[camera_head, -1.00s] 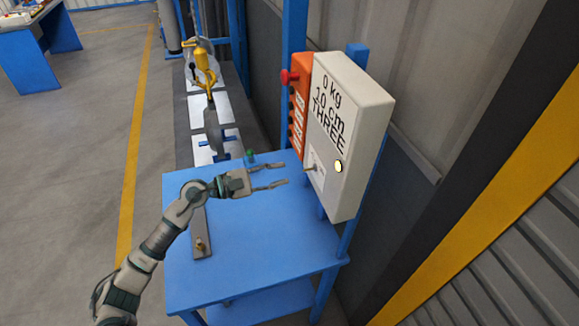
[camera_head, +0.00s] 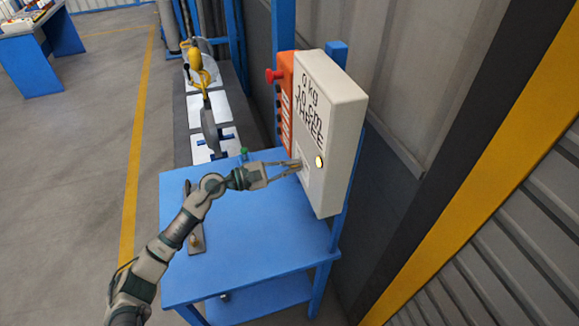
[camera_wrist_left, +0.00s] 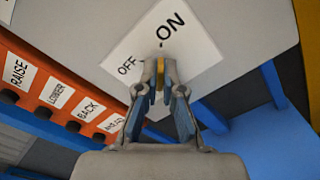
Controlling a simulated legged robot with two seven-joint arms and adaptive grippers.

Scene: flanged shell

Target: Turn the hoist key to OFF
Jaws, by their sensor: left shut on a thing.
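The white control box (camera_head: 332,130) stands on a blue post at the right of the blue table and shows "0 kg", "10 cm" and "THREE". My left gripper (camera_head: 297,165) is at the white key plate on the box's front. In the left wrist view its two fingertips (camera_wrist_left: 163,75) are shut on the hoist key (camera_wrist_left: 170,70), which shows as a yellowish edge between them. The key plate (camera_wrist_left: 185,40) carries the words OFF, to the left, and ON, to the upper right. The fingers hide most of the key, so its angle cannot be told. My right gripper is not in view.
An orange button panel (camera_head: 285,95) with a red knob sits left of the box; its RAISE, LOWER and BACK labels show close by in the wrist view. The blue table (camera_head: 255,235) is mostly clear.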

